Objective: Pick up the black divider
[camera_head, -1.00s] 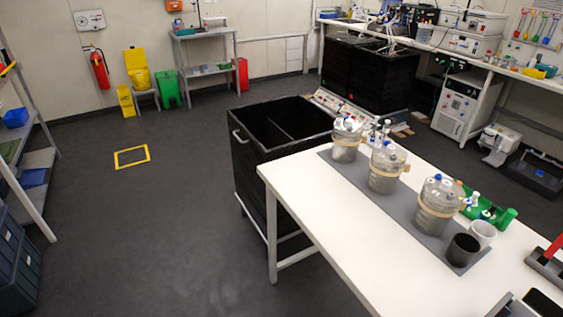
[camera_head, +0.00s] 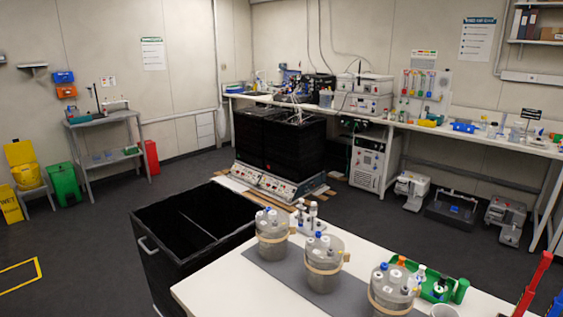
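A black divider (camera_head: 197,225) shows as a thin panel edge running across the inside of an open-topped black bin (camera_head: 152,262). The bin stands at the left end of the white table, and a pale handle is on its near left side. The lower part of the divider is hidden in the dark inside of the bin. Neither of my grippers is in view.
The white table (camera_head: 215,290) holds several clear vessels (camera_head: 323,263) on a grey mat and a green tray (camera_head: 440,290). Behind the bin, large black boxes (camera_head: 280,140) stand on a shaker base (camera_head: 278,185).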

